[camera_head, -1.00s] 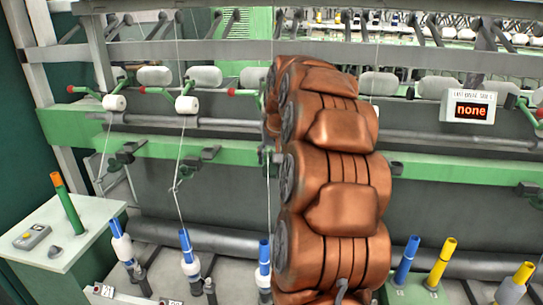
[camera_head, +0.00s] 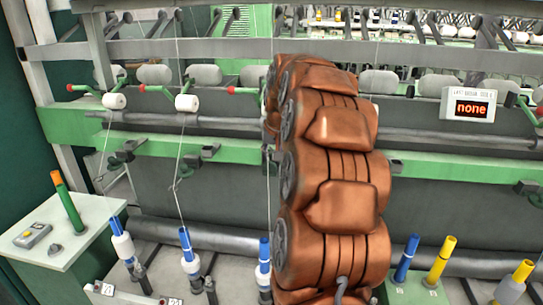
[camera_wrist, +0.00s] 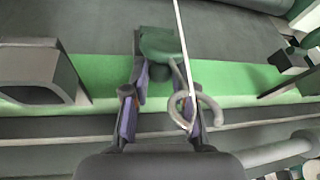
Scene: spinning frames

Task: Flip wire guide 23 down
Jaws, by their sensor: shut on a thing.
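In the wrist view, a wire guide (camera_wrist: 160,44) shows as a dark green block with a grey wire loop, over the light green rail (camera_wrist: 90,70). Its loop hangs to the right, by the right finger, and a white thread runs past it. My gripper (camera_wrist: 160,88) has its purple-padded fingers on both sides of the guide and is shut on it. No number is readable on the guide. In the head view my copper arm hides the gripper and most of this guide. Other dark guides sit on the rail, such as one at the left (camera_head: 127,152).
Blue-tipped bobbins (camera_head: 187,250) stand below the rail at the left, with threads running up. Blue and yellow tubes (camera_head: 440,262) stand at the lower right. A white table (camera_head: 70,232) is at the far left. A sign (camera_head: 470,107) reads "none".

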